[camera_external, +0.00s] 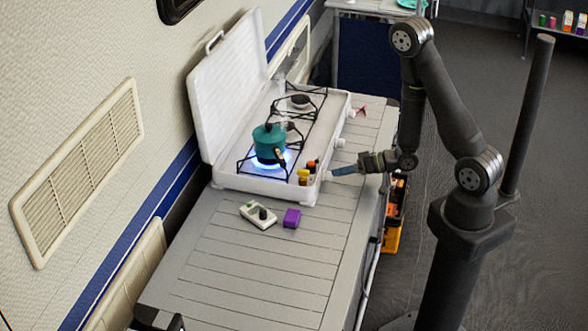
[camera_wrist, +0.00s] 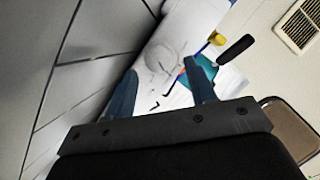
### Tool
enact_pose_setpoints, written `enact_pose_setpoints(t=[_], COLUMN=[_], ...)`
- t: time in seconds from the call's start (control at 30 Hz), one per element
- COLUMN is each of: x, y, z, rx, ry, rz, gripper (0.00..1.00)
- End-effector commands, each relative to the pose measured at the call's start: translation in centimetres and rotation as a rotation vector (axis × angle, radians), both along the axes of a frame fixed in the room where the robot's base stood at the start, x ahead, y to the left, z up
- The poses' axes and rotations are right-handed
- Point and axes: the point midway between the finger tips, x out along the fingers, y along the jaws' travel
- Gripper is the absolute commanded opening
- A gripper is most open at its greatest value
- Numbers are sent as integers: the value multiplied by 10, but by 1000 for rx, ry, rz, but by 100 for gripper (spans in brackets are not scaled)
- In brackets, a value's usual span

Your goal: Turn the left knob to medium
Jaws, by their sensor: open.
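A white camp stove (camera_external: 258,184) with its lid raised stands on the slatted counter. A teal pot (camera_external: 268,140) sits on its near burner over a blue flame; its teal side and dark handle also show in the wrist view (camera_wrist: 207,74). Pale knobs (camera_external: 340,143) sit along the stove's right-hand front side. My gripper (camera_external: 334,173) is open at the near end of that side, by the left knob, which its fingers largely hide. In the wrist view the fingers (camera_wrist: 161,90) are apart in front of the white panel with a faint round shape between them. Contact and knob setting cannot be told.
A white device with a dark knob (camera_external: 258,214) and a purple box (camera_external: 292,218) lie on the counter. The near counter (camera_external: 260,275) is clear.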

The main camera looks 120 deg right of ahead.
Motion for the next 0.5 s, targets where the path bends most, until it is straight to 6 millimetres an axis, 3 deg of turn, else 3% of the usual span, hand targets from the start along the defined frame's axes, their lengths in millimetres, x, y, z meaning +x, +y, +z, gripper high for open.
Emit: enact_pose_setpoints(t=[0.2, 0.5], x=[18, 22], y=[-10, -13], z=[-6, -8], rx=[-1, 0], ry=[0, 0], rz=[0, 0], gripper=[51, 51])
